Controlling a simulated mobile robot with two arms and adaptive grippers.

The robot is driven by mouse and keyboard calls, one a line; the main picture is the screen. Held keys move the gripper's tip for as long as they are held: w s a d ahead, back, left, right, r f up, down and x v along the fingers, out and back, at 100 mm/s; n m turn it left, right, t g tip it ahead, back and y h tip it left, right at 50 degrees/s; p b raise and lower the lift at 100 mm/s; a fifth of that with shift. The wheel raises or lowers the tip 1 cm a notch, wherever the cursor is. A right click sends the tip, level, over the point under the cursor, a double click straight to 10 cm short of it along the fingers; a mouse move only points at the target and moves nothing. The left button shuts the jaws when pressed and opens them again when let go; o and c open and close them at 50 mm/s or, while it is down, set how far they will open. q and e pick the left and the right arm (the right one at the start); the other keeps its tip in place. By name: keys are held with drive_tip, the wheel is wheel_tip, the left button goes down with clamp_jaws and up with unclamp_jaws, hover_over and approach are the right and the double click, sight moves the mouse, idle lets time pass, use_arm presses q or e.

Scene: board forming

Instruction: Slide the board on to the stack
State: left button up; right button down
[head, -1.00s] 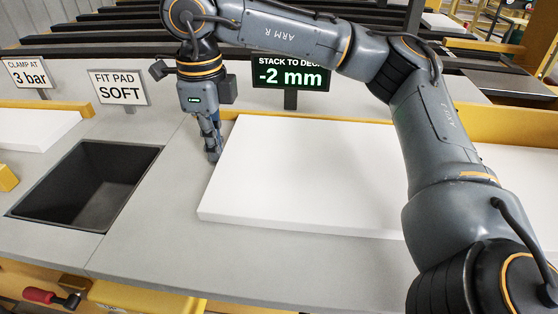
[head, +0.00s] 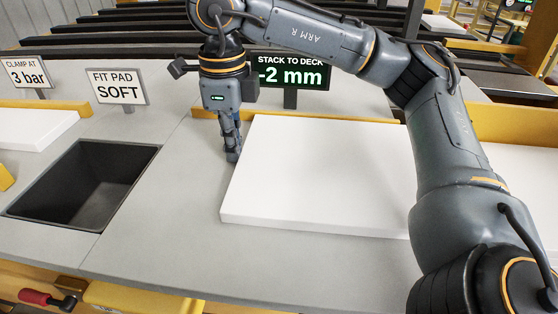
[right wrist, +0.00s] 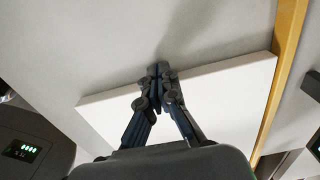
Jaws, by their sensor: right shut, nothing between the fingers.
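The white board (head: 320,180) lies flat on the grey deck (head: 165,215), its far edge along a yellow fence (head: 375,119). My right gripper (head: 233,155) points down at the board's left edge, with its fingers shut and empty. In the right wrist view the fingertips (right wrist: 160,70) are together at the edge of the board (right wrist: 230,100) and look to touch it. My right arm hides part of the board's right side. Another white slab (head: 525,170) shows beyond the arm; I cannot tell whether it is the stack. My left gripper is out of view.
A dark open bin (head: 85,185) is sunk into the deck at left. Signs read "FIT PAD SOFT" (head: 118,87), "CLAMP AT 3 bar" (head: 25,73) and "STACK TO DECK -2 mm" (head: 290,75). A white slab (head: 35,130) lies at far left. Deck between bin and board is clear.

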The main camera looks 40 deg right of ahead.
sight(333, 160)
drive_tip(key=shift+s+d+b, duration=0.8)
drive_tip(key=shift+s+d, duration=1.35)
drive_tip(key=shift+s, duration=0.05)
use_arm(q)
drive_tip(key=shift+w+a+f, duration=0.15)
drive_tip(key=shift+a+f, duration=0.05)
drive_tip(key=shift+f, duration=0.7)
use_arm(e)
drive_tip(key=shift+s+d, duration=0.1)
drive_tip(key=shift+d, duration=0.05)
drive_tip(key=shift+s, duration=0.1)
drive_tip(key=shift+s+d, duration=0.8)
drive_tip(key=shift+d, duration=0.05)
drive_tip(key=shift+s+d+p, duration=0.85)
drive_tip(key=shift+s+d, duration=1.55)
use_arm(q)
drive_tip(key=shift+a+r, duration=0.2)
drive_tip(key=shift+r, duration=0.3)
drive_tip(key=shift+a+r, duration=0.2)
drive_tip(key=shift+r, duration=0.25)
use_arm(e)
drive_tip(key=shift+s+d, duration=0.25)
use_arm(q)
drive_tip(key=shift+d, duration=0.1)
use_arm(e)
drive_tip(key=shift+s+d, duration=0.1)
